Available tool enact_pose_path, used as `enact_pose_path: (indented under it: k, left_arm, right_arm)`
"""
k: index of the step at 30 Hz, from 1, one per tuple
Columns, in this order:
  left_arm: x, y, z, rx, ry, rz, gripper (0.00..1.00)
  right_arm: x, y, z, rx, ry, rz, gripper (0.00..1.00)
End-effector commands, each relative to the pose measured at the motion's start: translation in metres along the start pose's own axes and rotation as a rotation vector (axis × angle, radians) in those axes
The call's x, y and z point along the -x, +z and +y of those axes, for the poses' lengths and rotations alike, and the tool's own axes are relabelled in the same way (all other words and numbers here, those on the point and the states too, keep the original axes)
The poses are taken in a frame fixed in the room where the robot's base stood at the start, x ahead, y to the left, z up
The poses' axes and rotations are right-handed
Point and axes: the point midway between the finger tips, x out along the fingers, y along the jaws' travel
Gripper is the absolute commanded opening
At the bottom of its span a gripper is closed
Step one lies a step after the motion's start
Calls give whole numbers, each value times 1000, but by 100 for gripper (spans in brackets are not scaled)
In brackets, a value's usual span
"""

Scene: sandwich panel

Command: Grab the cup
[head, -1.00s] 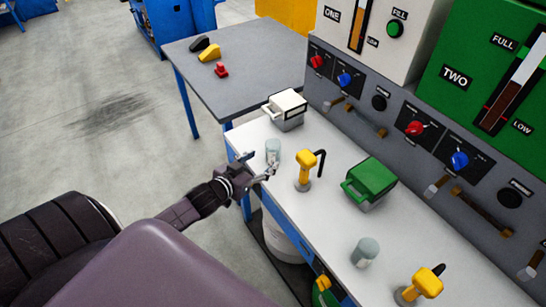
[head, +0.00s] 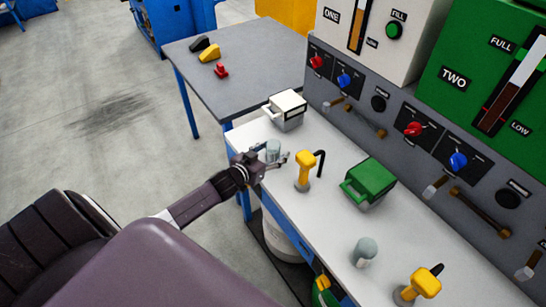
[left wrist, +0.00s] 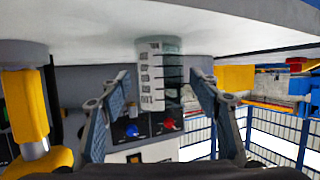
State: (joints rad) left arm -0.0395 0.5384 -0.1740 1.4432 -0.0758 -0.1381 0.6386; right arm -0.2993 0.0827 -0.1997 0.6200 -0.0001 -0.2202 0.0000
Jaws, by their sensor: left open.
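A small clear cup (head: 272,147) stands upright on the white bench, near its left edge. In the left wrist view, which is upside down, the cup (left wrist: 160,75) with dark markings appears between my two fingers, with space on both sides. My left gripper (head: 271,157) is open around the near side of the cup, and its fingers partly hide the cup in the head view. A second similar cup (head: 365,252) stands farther right on the bench. My right gripper is not in view.
A yellow-handled tap (head: 305,170) stands close to the right of the gripper; another yellow one (head: 421,285) is at lower right. A white box (head: 286,108) sits behind the cup, and a green box (head: 370,182) is farther right. A grey table (head: 245,75) adjoins the bench.

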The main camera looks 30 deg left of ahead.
Motion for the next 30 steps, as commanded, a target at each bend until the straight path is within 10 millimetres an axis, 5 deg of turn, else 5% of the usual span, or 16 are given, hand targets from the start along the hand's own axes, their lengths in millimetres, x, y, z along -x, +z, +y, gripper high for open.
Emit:
enact_pose_path:
  k: [7, 20, 30]
  left_arm:
    - [-1, 0, 0, 0, 0, 0, 57]
    - [-1, 0, 0, 0, 0, 0, 11]
    - [0, -4, 0, -1, 0, 1, 11]
  right_arm:
    - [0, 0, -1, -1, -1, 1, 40]
    - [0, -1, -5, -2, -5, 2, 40]
    - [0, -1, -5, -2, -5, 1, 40]
